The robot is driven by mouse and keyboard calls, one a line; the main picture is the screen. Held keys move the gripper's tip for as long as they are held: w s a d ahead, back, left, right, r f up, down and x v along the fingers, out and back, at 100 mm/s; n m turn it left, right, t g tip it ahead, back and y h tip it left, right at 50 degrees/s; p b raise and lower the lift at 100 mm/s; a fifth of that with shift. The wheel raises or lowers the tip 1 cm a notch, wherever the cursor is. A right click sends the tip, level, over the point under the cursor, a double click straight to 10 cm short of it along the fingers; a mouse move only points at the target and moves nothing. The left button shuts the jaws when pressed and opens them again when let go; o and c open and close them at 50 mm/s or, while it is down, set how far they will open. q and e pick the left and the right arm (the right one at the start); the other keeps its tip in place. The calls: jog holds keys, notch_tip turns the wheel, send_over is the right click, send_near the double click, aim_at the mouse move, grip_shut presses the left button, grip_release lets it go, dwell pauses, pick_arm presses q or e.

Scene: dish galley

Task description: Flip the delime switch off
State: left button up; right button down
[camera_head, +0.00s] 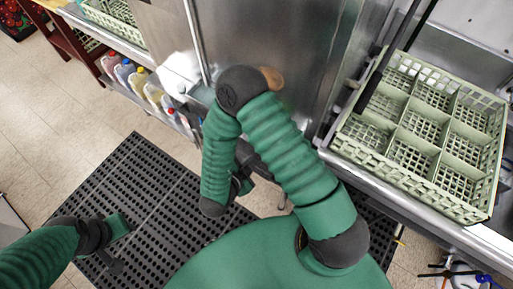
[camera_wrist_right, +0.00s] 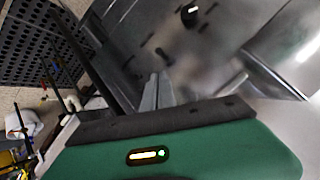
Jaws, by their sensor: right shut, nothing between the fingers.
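The steel dishwasher (camera_head: 285,50) stands ahead of me in the head view. My right arm is bent in front of it, with the right gripper (camera_head: 243,182) low by its lower front, partly hidden by my arm. In the right wrist view, the right gripper (camera_wrist_right: 157,92) is shut and empty, pointing at a steel panel (camera_wrist_right: 215,50). A round black knob or switch (camera_wrist_right: 189,14) with a white mark is on that panel, beyond and apart from the fingertips. I cannot read a delime label. My left gripper (camera_head: 117,245) is low at the left, over the floor mat, far from the panel.
A pale green dish rack (camera_head: 350,150) sits on the steel counter (camera_head: 450,232) at right. Several jugs (camera_head: 124,72) stand on a shelf at upper left. A black perforated mat (camera_head: 140,165) covers the floor. Dark slots (camera_wrist_right: 162,56) mark the panel in the wrist view.

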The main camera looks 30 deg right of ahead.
pick_arm(q)
jog(key=shift+w, duration=0.1)
pick_arm(e)
jog(key=x, duration=1)
pick_arm(q)
jog(key=shift+a, duration=0.2)
pick_arm(e)
jog(key=shift+w+a, duration=0.1)
jog(key=shift+a, duration=0.15)
